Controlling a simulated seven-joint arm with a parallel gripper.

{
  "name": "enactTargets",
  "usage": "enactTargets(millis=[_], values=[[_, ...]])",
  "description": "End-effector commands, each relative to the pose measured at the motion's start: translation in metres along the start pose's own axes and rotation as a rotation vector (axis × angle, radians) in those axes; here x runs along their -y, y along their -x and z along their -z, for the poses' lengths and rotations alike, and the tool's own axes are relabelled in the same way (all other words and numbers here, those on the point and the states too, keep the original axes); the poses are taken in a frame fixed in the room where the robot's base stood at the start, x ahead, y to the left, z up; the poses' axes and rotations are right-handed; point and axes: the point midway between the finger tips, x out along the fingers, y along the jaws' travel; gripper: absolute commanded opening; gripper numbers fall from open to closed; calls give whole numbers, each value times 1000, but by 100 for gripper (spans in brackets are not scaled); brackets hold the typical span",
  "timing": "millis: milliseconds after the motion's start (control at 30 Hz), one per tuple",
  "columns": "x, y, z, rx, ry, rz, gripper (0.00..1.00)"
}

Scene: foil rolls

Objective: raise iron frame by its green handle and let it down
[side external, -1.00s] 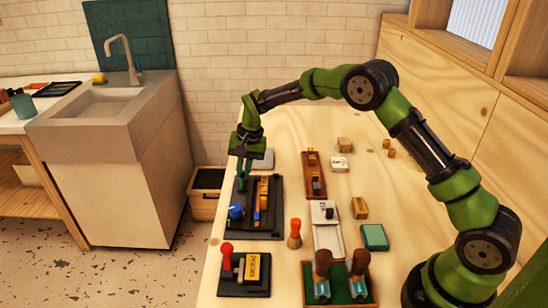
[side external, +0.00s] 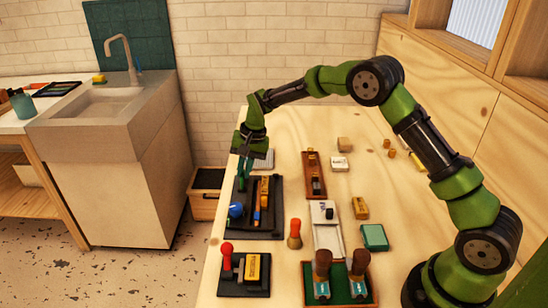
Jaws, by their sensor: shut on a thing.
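A black iron frame (side external: 266,223) lies on the left part of the wooden table, with a blue knob (side external: 236,210) at its left side and an orange and brown strip (side external: 261,193) along its middle. My gripper (side external: 245,175) is at the frame's far left corner, pointing down, with its jaws shut on the green handle. The green handle and the green fingers run together in this view, so the handle's outline is hard to make out. I cannot tell whether any part of the frame is raised off its base.
A smaller black press (side external: 232,287) with a red knob is in front. A red-handled wooden stamp (side external: 295,238), a white tray (side external: 328,239) and a green tray (side external: 366,300) with two brown-handled stamps stand to the right. A grey pad (side external: 264,160) is just behind my gripper.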

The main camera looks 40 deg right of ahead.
Motion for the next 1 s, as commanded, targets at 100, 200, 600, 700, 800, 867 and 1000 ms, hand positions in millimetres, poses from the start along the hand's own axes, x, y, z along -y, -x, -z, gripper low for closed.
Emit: enactTargets(millis=[100,200,600,700,800,867,1000], values=[[-5,10,1,-3,-6,61,0],[-8,18,0,-5,-4,72,0],[-13,17,0,-1,-2,62,25],[-12,18,0,-2,-2,64,37],[-11,18,0,-2,-2,65,37],[-11,18,0,-2,-1,66,37],[-10,20,0,-3,-1,68,37]])
